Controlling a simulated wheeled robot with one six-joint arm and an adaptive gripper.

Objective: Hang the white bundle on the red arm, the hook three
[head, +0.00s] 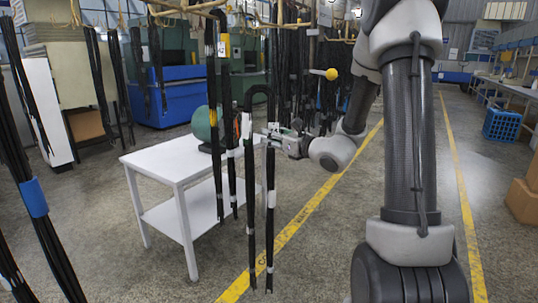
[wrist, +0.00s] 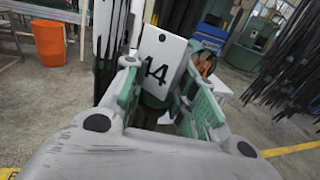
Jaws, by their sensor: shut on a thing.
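The white bundle (head: 270,200) is a black hose looped over at its top, with white bands on its two hanging legs. It hangs roughly upright from my gripper (head: 273,137), clear of the floor. In the wrist view my gripper (wrist: 157,88) is shut on it, with a white tag (wrist: 159,62) reading 14 between the fingers. The tag also shows as a small white patch in the head view (head: 246,126). I cannot make out a red arm or its third hook in either view.
A yellow-tagged black bundle (head: 223,46) hangs close left of the held one. A white table (head: 163,158) stands behind. A yellow ball (head: 331,74) ends an arm behind my gripper. Many dark bundles (head: 290,60) hang at the back. A blue-banded bundle (head: 33,197) hangs at near left.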

